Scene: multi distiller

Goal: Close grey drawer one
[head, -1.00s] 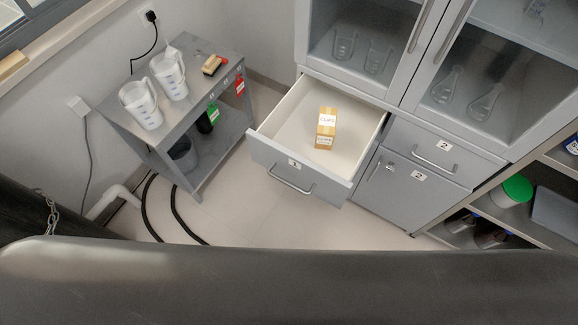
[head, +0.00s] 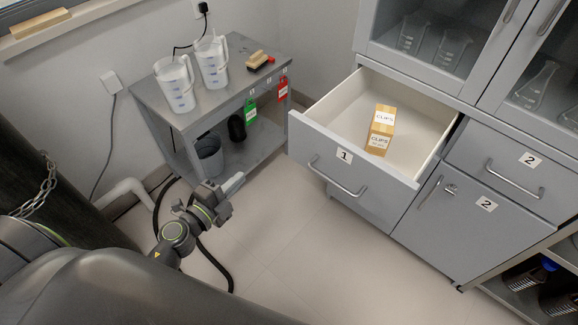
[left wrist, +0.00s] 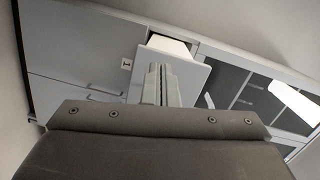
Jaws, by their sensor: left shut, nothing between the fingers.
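Grey drawer one (head: 325,152), marked "1", is pulled well out of the cabinet in the head view. Its front has a bar handle (head: 338,180), and a box of clips (head: 381,130) stands inside. My left gripper (head: 235,183) is shut and empty, left of and apart from the drawer front, with clear floor showing between them. In the left wrist view my shut fingers (left wrist: 160,70) overlap a pale panel beside a white opening, which looks like the open drawer. My right gripper is not in view.
A metal side table (head: 208,103) with two measuring jugs stands at the back left. Cabinet drawer two (head: 508,165) is shut, right of the open drawer. A black hose (head: 214,262) lies on the floor by my left arm. The floor before the drawer is clear.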

